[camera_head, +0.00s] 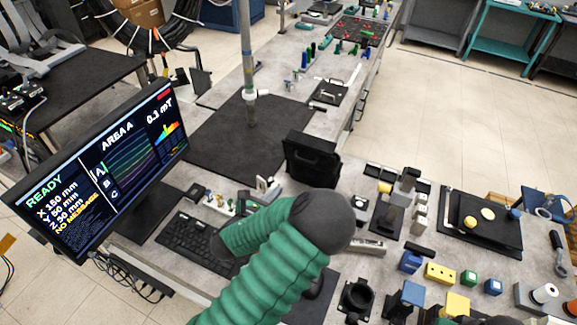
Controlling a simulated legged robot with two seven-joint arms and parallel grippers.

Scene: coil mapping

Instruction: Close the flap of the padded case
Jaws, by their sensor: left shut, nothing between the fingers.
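The padded case (312,158) is a black, box-like case in the middle of the head view, at the edge of the dark mat. A raised panel shows along its top; I cannot tell exactly how the flap sits. My left arm in its green sleeve comes up from the bottom and bends back left below the case. My left gripper (226,247) shows only as a dark part at the sleeve's end, near the keyboard, shut and empty. Its fingertips are mostly hidden. It is apart from the case, to its lower left. My right gripper is not in view.
A monitor (105,165) and a keyboard (197,244) stand at the left. A metal post (247,50) rises from the dark mat (215,140) behind the case. Small blocks and a black tray (480,240) crowd the right. The mat left of the case is mostly clear.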

